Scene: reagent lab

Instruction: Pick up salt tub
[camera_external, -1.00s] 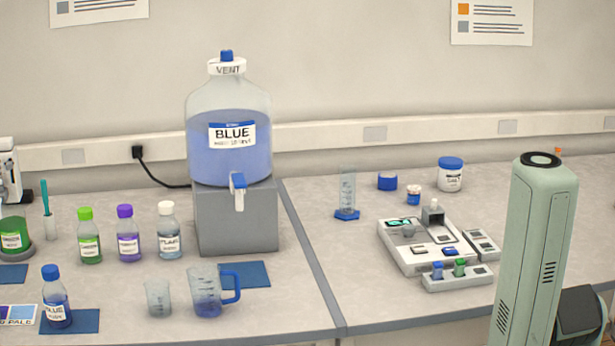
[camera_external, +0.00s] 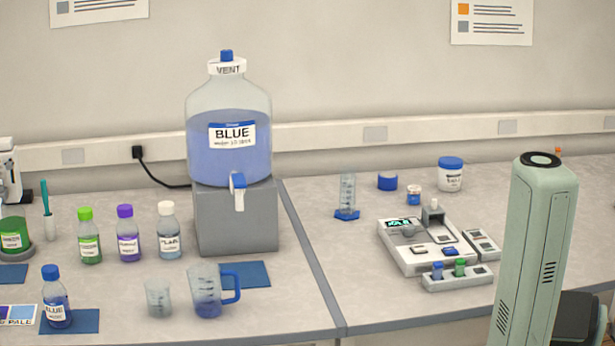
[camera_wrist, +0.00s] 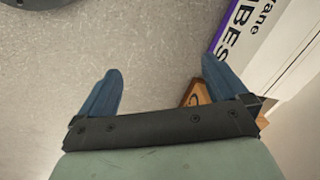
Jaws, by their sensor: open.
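A white tub with a blue lid (camera_external: 451,174), which looks like the salt tub, stands upright at the back right of the bench in the external view. Its label is too small to read surely. My gripper (camera_wrist: 162,68) is open and empty in the wrist view, its two blue fingers apart above bare grey bench. The tub cannot be made out in the wrist view. The external view shows only part of my arm at the right, and my gripper is not visible there.
A smaller blue-capped jar (camera_external: 414,195), a blue ring-like item (camera_external: 387,181) and a measuring cylinder (camera_external: 347,197) stand left of the tub. A white instrument (camera_external: 415,247) sits in front. A purple-and-white printed box (camera_wrist: 262,38) lies close to my right finger.

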